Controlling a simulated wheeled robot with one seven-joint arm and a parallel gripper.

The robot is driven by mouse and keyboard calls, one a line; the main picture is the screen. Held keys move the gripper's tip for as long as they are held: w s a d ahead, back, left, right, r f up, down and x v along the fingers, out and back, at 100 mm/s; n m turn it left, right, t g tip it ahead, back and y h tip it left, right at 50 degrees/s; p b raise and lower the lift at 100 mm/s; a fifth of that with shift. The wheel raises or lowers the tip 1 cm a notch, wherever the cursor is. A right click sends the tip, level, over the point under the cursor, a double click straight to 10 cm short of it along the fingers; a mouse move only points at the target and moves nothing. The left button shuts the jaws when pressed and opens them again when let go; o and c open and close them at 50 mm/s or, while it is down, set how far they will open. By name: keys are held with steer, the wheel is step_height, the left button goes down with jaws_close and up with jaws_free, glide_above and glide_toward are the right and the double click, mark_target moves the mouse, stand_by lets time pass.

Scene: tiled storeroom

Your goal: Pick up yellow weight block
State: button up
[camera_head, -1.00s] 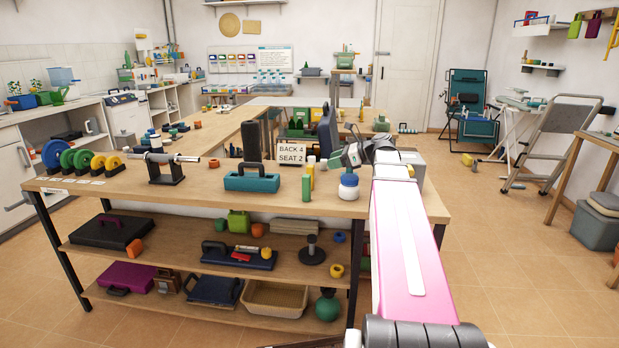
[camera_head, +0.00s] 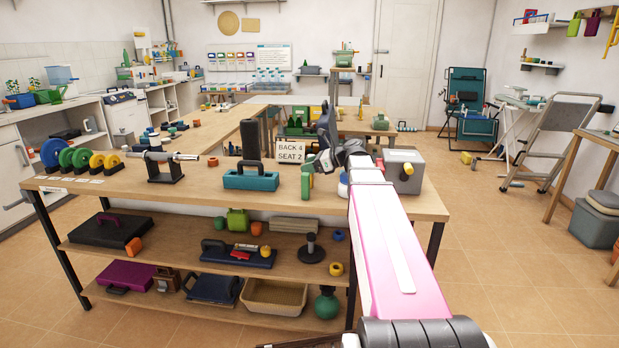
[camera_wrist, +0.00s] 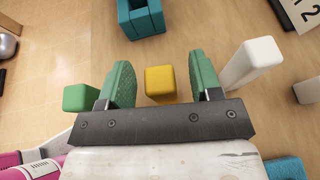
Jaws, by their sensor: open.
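The yellow weight block (camera_wrist: 160,82) shows in the wrist view on the wooden tabletop. My gripper (camera_wrist: 161,76) is open, with green fingers on either side of the block in the picture. Gaps show between the block and both fingers, and nothing is held. How far the fingertips are above the tabletop is hard to tell. In the head view my gripper (camera_head: 317,165) is over the near workbench, and I cannot make out the yellow block there.
A green block (camera_wrist: 81,97) is close left of my left finger, and a white block (camera_wrist: 252,62) close right of the other. A teal toolbox (camera_head: 250,180), a sign (camera_head: 291,153) and a grey box (camera_head: 403,172) stand on the same workbench (camera_head: 220,203).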

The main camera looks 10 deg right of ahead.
jaws_close()
steer(key=shift+r, duration=0.15)
